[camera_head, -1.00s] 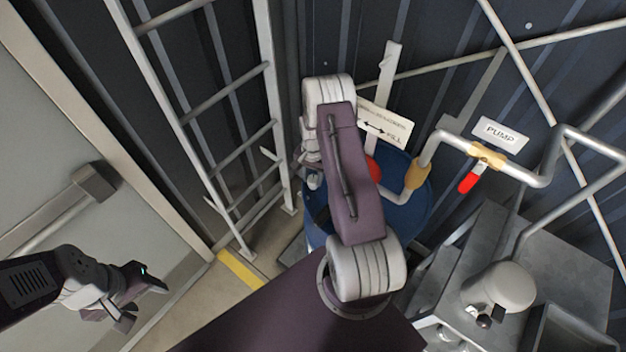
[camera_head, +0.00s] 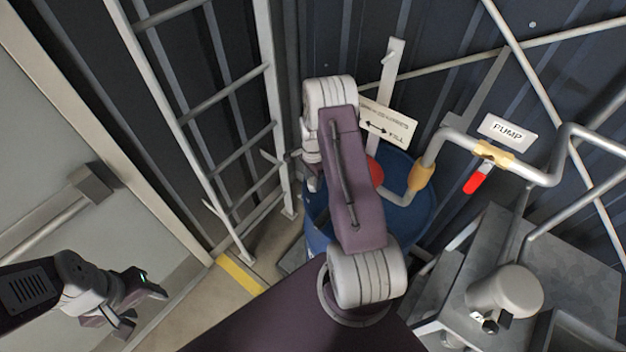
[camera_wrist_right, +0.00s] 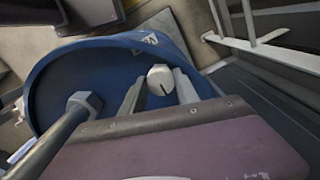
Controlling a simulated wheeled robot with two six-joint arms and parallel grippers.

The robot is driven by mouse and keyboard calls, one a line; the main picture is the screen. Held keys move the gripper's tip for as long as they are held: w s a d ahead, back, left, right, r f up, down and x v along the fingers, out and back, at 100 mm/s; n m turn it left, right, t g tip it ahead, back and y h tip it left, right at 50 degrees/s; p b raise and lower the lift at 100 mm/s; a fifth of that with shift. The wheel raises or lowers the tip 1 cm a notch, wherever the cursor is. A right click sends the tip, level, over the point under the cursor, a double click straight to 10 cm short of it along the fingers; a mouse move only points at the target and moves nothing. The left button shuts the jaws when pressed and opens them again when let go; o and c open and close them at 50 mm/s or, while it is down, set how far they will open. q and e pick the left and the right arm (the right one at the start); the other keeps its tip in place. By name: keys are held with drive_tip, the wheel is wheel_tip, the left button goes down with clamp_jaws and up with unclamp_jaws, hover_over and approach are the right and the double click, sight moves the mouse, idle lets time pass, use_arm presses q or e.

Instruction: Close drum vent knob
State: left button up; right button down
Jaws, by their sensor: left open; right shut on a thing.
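The blue drum (camera_head: 405,218) stands behind and below my right arm in the head view; its blue top fills the middle of the right wrist view (camera_wrist_right: 60,88). The drum vent knob (camera_wrist_right: 160,76) is a pale round cap with a dark line on it, on the drum top near the rim. My right gripper (camera_wrist_right: 159,88) has one finger on each side of the knob and is shut on it. In the head view my right arm hides the knob and these fingers. My left gripper (camera_head: 143,305) is open and empty at the lower left, far from the drum.
A grey pipe with a yellow fitting (camera_head: 421,177) runs into the drum top. A red-handled valve (camera_head: 477,180) sits on the pipe under the PUMP sign (camera_head: 507,131). A ladder (camera_head: 190,110) stands left of the drum. A grey pump bench (camera_head: 560,240) is at right.

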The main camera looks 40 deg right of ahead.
idle(0.3)
drive_tip(key=c, duration=0.9)
unclamp_jaws()
drive_tip(key=shift+w+r, duration=0.1)
drive_tip(key=shift+r, duration=0.25)
wheel_tip(320, 180, up, 8)
drive_tip(key=b, duration=0.1)
drive_tip(key=shift+r+b, duration=0.2)
drive_tip(key=shift+b, duration=0.2)
